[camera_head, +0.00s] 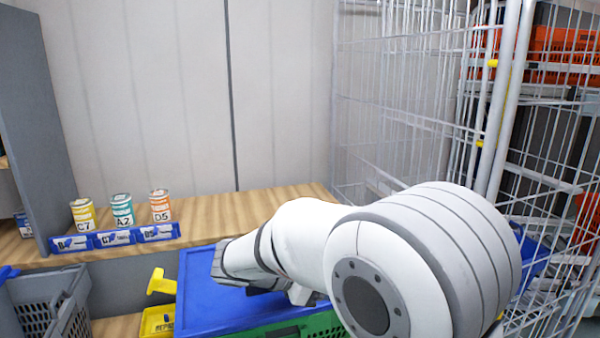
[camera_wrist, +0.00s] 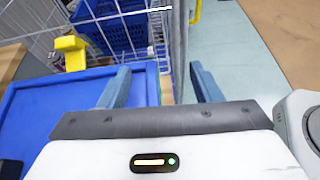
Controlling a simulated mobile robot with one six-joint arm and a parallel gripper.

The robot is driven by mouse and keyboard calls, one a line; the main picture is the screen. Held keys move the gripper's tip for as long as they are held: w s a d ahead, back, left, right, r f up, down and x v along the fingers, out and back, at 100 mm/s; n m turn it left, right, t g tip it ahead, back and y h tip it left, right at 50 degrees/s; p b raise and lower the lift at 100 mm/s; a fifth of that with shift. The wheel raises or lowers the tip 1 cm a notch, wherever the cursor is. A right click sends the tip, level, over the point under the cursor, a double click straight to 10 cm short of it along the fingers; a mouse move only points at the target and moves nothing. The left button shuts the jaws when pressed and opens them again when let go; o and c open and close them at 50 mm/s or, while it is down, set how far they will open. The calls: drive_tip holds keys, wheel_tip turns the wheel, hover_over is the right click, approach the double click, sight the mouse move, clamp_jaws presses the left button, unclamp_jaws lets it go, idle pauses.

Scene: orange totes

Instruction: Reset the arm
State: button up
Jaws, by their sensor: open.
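My arm, white with grey bands, reaches across the lower right of the head view. Its far end lies over a blue surface (camera_head: 205,297) beside the wooden shelf. In the head view the gripper fingers are hidden behind the arm. In the wrist view my gripper (camera_wrist: 158,88) has two blue-grey fingers set wide apart with nothing between them. The same blue surface shows at the left of the wrist view (camera_wrist: 40,115), below and beside the left finger.
Three cans, yellow (camera_head: 83,215), teal (camera_head: 122,210) and orange (camera_head: 160,206), stand on the wooden shelf (camera_head: 235,213) behind blue label holders (camera_head: 115,238). A grey basket (camera_head: 55,305) is at lower left. A wire cage (camera_head: 400,100) stands at right. A blue crate (camera_wrist: 115,22) sits behind wire.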

drive_tip(key=s+d+m+y+p, duration=0.1)
drive_tip(key=s+d+m+y, duration=0.1)
drive_tip(key=s+m+y, duration=0.2)
drive_tip(key=s+d+f+m+y+p, duration=0.1)
drive_tip(key=s+d+m+y, duration=0.2)
drive_tip(key=s+m, duration=0.4)
drive_tip(key=s+d+m+g+y+p, duration=0.1)
drive_tip(key=s+m+y, duration=0.4)
drive_tip(key=m, duration=0.5)
drive_tip(key=shift+s+d+f+y+p, duration=0.3)
drive_tip(key=shift+d+f+p, duration=0.15)
drive_tip(key=shift+d, duration=0.8)
